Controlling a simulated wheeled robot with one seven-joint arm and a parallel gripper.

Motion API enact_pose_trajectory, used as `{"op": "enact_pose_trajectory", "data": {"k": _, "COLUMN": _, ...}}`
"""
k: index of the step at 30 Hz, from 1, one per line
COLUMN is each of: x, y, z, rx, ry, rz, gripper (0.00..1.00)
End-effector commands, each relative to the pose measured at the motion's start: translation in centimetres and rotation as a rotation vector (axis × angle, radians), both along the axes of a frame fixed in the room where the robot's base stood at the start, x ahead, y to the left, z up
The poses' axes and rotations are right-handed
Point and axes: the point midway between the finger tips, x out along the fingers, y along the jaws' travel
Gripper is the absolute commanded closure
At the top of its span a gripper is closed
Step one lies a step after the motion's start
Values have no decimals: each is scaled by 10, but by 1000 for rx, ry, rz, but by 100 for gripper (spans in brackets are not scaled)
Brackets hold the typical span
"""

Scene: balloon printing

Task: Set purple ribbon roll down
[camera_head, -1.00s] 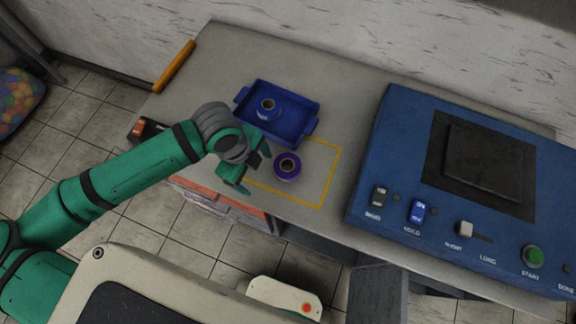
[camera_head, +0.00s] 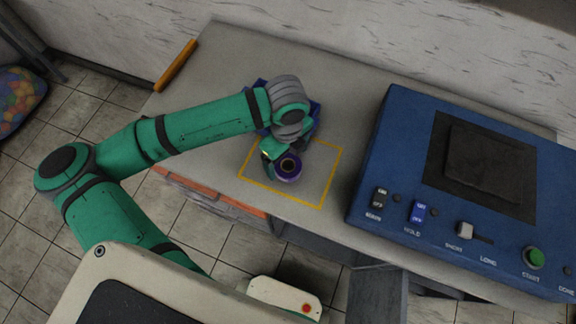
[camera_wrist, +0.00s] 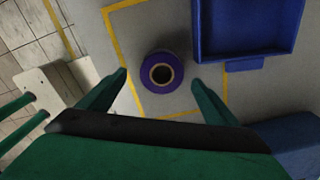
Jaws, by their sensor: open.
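The purple ribbon roll (camera_head: 288,169) stands on the table inside the yellow outlined area (camera_head: 322,206). In the wrist view the roll (camera_wrist: 148,72) shows its purple rim and pale core from above. My gripper (camera_head: 281,158) is open at the roll in the head view. In the wrist view its two fingers (camera_wrist: 160,80) are wide apart, one on each side of the roll, with gaps between them and it. I cannot tell their exact height over the table.
A blue machine (camera_head: 367,190) with switches and a green button stands at the right. An orange bar (camera_head: 175,66) lies on the table's left edge.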

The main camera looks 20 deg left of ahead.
Motion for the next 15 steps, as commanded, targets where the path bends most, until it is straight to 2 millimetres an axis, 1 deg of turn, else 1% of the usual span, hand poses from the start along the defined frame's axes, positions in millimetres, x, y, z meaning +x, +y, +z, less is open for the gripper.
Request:
{"op": "enact_pose_trajectory", "data": {"k": 4, "x": 1, "y": -1, "z": -12, "rx": -2, "ry": 1, "rz": 1, "gripper": 16}}
{"op": "enact_pose_trajectory", "data": {"k": 10, "x": 2, "y": -3, "z": -40, "rx": -1, "ry": 2, "rz": 1, "gripper": 16}}
{"op": "enact_pose_trajectory", "data": {"k": 12, "x": 3, "y": -2, "z": -47, "rx": -1, "ry": 1, "rz": 1, "gripper": 16}}
{"op": "enact_pose_trajectory", "data": {"k": 15, "x": 3, "y": -2, "z": -52, "rx": 0, "ry": 1, "rz": 1, "gripper": 16}}
